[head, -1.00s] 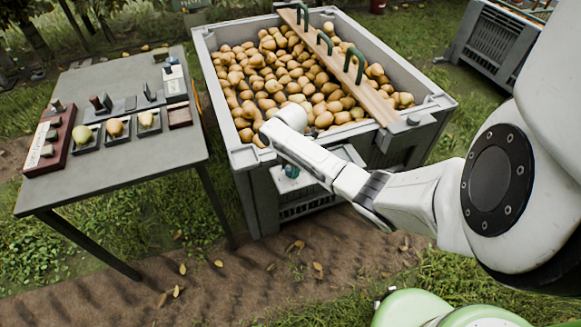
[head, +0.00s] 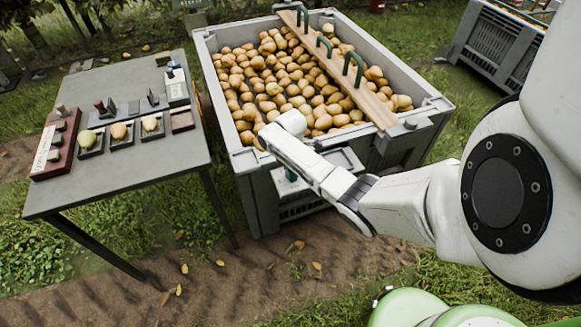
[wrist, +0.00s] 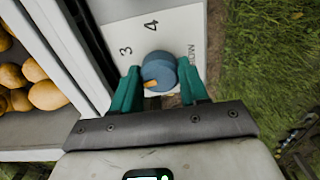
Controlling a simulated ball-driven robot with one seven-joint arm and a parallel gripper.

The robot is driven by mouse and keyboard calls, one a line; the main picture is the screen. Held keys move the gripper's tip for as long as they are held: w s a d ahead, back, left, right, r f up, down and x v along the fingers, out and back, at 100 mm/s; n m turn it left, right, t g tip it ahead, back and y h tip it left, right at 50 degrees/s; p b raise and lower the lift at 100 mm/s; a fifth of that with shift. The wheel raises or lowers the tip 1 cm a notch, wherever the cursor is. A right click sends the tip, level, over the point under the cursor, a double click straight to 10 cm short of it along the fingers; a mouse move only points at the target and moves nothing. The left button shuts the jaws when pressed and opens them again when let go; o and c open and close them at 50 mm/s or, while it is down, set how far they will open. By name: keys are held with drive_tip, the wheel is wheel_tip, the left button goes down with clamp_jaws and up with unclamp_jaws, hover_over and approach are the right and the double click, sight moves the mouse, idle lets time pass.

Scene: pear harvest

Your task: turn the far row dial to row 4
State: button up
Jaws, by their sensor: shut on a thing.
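The row dial is a round blue-grey knob (wrist: 163,68) on a pale plate (wrist: 182,25) in the wrist view. The plate carries the numerals 3 and 4 on its left part and sideways lettering at the right, partly hidden. An orange mark sits on the knob's lower-left side; 3 lies to the knob's upper left and 4 above it. My gripper (wrist: 159,74) has its green fingers on either side of the knob, shut on it. In the head view my gripper (head: 291,173) is mostly hidden behind my wrist, at the bin's near side.
A grey bin (head: 222,85) full of pears stands beside the plate, with a wooden board (head: 372,101) with green handles across it. A grey table (head: 125,180) at left holds trays with pears and a dark red block with knobs (head: 56,143). Another crate (head: 497,45) stands back right.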

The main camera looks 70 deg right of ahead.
drive_tip(key=m+p, duration=0.1)
drive_tip(key=m, duration=0.3)
drive_tip(key=shift+a+m+p, duration=0.1)
drive_tip(key=shift+m+p, duration=0.2)
drive_tip(key=m+p, duration=0.1)
drive_tip(key=m, duration=1.3)
drive_tip(key=shift+m, duration=0.4)
drive_tip(key=o, duration=1.1)
drive_tip(key=shift+c, duration=0.2)
